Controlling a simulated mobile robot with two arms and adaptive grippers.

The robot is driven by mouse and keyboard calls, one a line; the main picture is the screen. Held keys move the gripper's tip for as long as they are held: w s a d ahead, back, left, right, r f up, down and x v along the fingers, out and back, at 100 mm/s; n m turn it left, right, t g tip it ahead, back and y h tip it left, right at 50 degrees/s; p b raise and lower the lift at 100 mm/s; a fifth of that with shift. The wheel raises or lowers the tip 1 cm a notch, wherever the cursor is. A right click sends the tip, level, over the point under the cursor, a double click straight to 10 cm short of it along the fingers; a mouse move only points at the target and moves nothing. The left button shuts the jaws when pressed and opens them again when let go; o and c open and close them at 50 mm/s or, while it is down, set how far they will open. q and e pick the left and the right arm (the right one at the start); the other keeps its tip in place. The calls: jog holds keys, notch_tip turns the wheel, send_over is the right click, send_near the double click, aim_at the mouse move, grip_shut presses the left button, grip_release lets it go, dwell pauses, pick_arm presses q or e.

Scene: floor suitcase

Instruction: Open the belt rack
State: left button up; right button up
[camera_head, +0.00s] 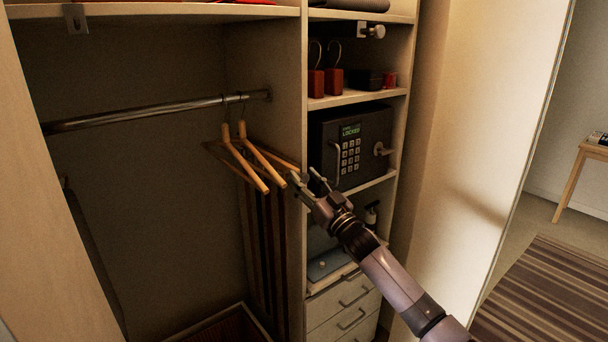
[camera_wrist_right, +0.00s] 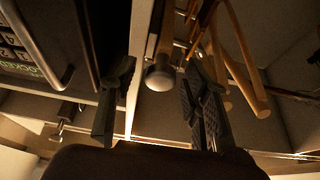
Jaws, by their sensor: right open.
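Dark and brown belts (camera_head: 265,250) hang in the left closet bay, close to the upright divider; they appear to be on the belt rack, whose body is largely hidden by the hangers and my gripper. In the right wrist view a round metal knob (camera_wrist_right: 160,77), apparently the rack's front end, sits beside the divider's pale front edge. My right gripper (camera_head: 306,181) is open in front of the divider. In the wrist view its two dark fingers (camera_wrist_right: 152,103) are apart, with the knob between them; I see no clear contact. My left gripper is not in view.
Wooden hangers (camera_head: 242,155) hang from a metal rail (camera_head: 155,112), close left of my gripper. A dark safe (camera_head: 352,145) with a handle is just right of it. Drawers (camera_head: 345,308) are below. An open door panel (camera_head: 480,130) bounds the right side.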

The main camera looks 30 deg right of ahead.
jog(key=shift+w+r, duration=0.2)
jog(key=shift+w, duration=0.2)
grip_shut()
dwell(0.4)
